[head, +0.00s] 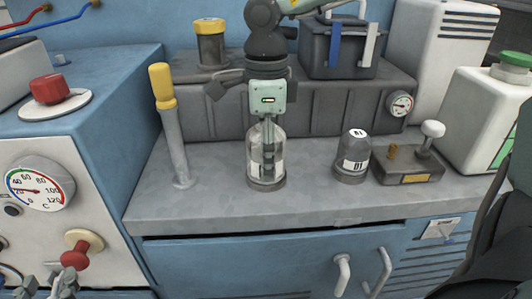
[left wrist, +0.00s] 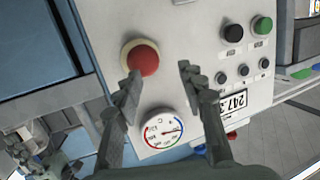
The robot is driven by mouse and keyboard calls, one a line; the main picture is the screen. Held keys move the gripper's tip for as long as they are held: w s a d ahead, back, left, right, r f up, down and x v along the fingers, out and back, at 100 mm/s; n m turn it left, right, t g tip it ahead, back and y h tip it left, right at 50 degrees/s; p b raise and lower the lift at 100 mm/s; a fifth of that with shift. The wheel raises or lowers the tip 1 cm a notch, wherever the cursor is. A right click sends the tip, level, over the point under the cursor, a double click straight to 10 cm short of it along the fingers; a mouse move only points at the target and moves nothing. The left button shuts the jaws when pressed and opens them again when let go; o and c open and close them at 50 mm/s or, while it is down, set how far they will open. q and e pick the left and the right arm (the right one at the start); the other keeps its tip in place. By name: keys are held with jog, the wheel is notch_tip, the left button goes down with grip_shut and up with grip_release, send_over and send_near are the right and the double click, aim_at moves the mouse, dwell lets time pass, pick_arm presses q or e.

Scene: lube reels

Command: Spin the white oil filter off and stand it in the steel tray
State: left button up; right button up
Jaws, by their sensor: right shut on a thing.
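My right gripper (head: 267,140) points straight down at the middle of the bench, shut on a clear canister (head: 279,160) with a dark base ring. Its fingers show through the canister wall, and a white label shows low on it. The canister stands upright at the bench surface. I cannot make out a plainly white oil filter or a separate steel tray. My left gripper (head: 65,283) is at the lower left, by the front of the blue cabinet. In the left wrist view it is open and empty (left wrist: 160,77), in front of a red knob (left wrist: 144,60).
A grey canister marked B1 (head: 354,153) and a dark block with a knob (head: 408,170) stand to the right. A yellow-handled lever (head: 171,130) rises at the left. A dial (head: 40,185) is on the cabinet. The bench's front strip is clear.

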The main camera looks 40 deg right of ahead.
jog(key=shift+c, duration=1.3)
jog(key=n, duration=0.2)
jog(key=shift+f+n, duration=0.1)
jog(key=shift+n, duration=0.3)
jog(key=shift+s+n+b, duration=0.1)
jog(key=shift+n+b, duration=0.2)
jog(key=shift+n, duration=0.9)
jog(key=n, duration=0.2)
jog(key=shift+n, duration=0.3)
jog(key=shift+s+f+n, duration=0.1)
jog(key=shift+n, duration=1.2)
